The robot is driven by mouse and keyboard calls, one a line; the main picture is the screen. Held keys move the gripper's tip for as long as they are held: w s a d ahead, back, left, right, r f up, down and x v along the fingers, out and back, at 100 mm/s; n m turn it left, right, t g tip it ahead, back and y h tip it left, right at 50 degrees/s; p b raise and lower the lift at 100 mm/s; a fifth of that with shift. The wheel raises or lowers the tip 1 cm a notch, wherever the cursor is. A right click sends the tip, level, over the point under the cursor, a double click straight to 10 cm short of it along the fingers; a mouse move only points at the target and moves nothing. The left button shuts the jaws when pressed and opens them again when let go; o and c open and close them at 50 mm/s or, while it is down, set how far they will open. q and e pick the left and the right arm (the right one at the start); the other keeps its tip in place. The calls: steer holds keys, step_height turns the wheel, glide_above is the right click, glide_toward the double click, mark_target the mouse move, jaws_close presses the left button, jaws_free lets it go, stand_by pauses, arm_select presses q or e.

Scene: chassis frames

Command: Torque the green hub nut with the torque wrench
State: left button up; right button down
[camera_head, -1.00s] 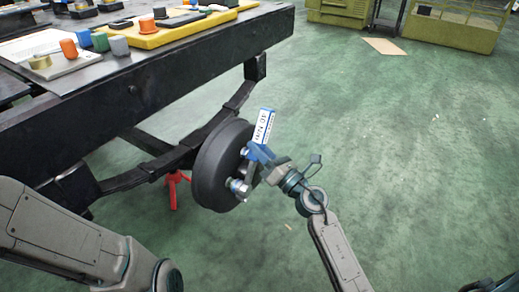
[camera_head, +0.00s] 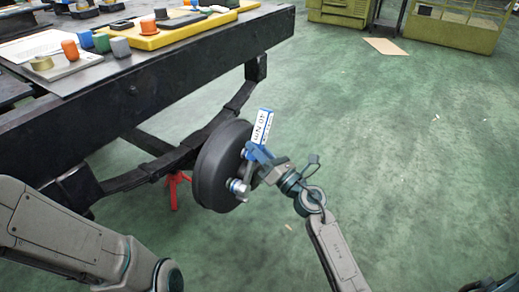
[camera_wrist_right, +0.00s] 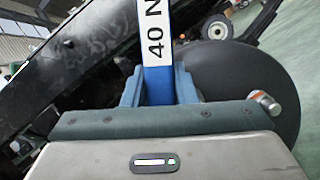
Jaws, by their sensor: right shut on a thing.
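The torque wrench (camera_head: 262,126) has a blue grip with a white "40 Nm" label. Its label end points up past my right gripper (camera_head: 259,154), which is shut on it. In the right wrist view, the blue grip (camera_wrist_right: 157,85) stands between the two blue fingers of my right gripper (camera_wrist_right: 160,90). The dark round hub drum (camera_head: 212,170) is just left of the gripper, with a silver metal part (camera_head: 238,187) at its face. I cannot make out the green hub nut or whether the wrench is seated on it. My left arm is at lower left, its gripper out of frame.
A red stand (camera_head: 174,190) is under the axle. A cardboard sheet (camera_head: 384,46) lies on the green floor, which is otherwise mostly clear at right.

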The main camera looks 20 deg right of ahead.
steer(key=shift+w+a+r, duration=0.1)
steer(key=shift+w+a, duration=0.3)
steer(key=shift+w, duration=0.15)
stand_by(1.3)
steer(key=shift+p, duration=0.35)
steer(key=shift+w+d+f+m+h+p, duration=0.25)
steer(key=shift+d+m+h+p, duration=0.15)
steer(key=shift+m+p, duration=0.35)
steer(key=shift+w+d+f+m+h+p, duration=0.4)
steer(key=shift+m+p, duration=0.25)
steer(key=shift+m, duration=0.2)
steer(key=shift+d+f+m, duration=0.15)
steer(key=shift+f+m, duration=0.1)
steer(key=shift+m, duration=0.05)
steer(key=shift+w+d+f+m+h+p, duration=0.35)
steer(key=shift+f+m+h+p, duration=0.1)
steer(key=shift+m+p, duration=0.4)
steer(key=shift+f, duration=0.1)
